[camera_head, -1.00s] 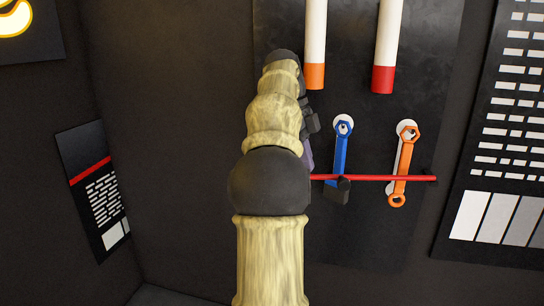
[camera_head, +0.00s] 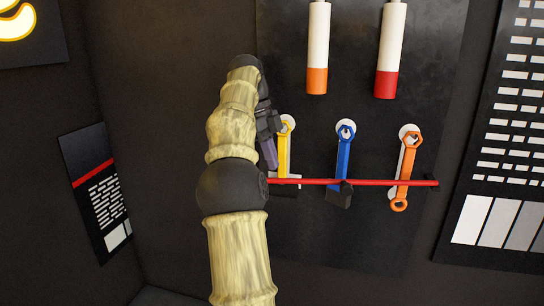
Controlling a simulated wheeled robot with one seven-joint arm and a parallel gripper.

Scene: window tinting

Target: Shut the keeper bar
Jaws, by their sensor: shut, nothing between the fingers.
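The red keeper bar (camera_head: 315,182) runs nearly level across the dark panel. It passes in front of the lower parts of a yellow wrench (camera_head: 284,152), a blue wrench (camera_head: 343,155) and an orange wrench (camera_head: 408,160). Whether the fingers touch the bar or wrench is unclear.
Two white tubes hang above, one with an orange end (camera_head: 317,80), one with a red end (camera_head: 386,84). A black block (camera_head: 339,195) sits at the bar below the blue wrench. Printed boards hang at right (camera_head: 500,215) and left (camera_head: 93,195).

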